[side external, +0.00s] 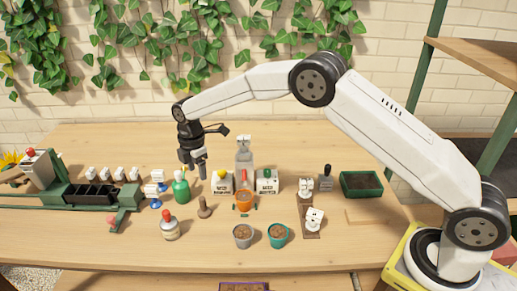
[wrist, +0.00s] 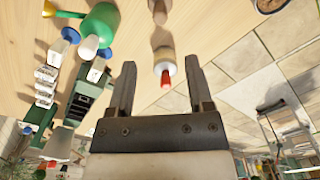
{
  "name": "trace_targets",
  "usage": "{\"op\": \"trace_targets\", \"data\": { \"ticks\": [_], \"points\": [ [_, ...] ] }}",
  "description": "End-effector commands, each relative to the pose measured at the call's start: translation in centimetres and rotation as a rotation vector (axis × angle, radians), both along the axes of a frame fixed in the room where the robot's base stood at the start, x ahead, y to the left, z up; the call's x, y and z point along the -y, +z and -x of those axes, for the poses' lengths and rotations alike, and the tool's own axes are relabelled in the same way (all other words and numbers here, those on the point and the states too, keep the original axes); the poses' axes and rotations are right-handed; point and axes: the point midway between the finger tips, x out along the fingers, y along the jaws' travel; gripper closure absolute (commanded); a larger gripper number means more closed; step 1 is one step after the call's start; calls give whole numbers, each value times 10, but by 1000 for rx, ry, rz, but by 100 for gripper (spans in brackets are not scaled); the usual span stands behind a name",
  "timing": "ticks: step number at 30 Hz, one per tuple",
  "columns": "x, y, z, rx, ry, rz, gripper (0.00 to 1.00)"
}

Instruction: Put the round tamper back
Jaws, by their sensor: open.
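The round tamper (side external: 204,208), a small brown wooden piece with a wide foot and thin upright handle, stands on the table left of centre. Part of a brown piece that looks like it shows at the top of the wrist view (wrist: 159,12). My gripper (side external: 202,176) is open and empty, above and behind the tamper, apart from it. In the wrist view its two fingers (wrist: 159,64) stand apart with nothing between them. A brown board (side external: 312,235) with white tags stands right of centre; I cannot tell whether it is the tamper's place.
Grey (side external: 243,243) and teal (side external: 278,241) pots stand in front. A dark block with a handle (side external: 326,183) stands at right.

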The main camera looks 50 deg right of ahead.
Motion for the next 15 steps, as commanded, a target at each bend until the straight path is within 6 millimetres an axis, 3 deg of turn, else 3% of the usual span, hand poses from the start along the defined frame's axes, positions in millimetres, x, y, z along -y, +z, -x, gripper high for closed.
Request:
{"op": "trace_targets", "data": {
  "ticks": [8,15],
  "points": [
    [2,2,1,2,-14,0,34],
    [15,13,15,21,-142,-6,34]
  ]
}}
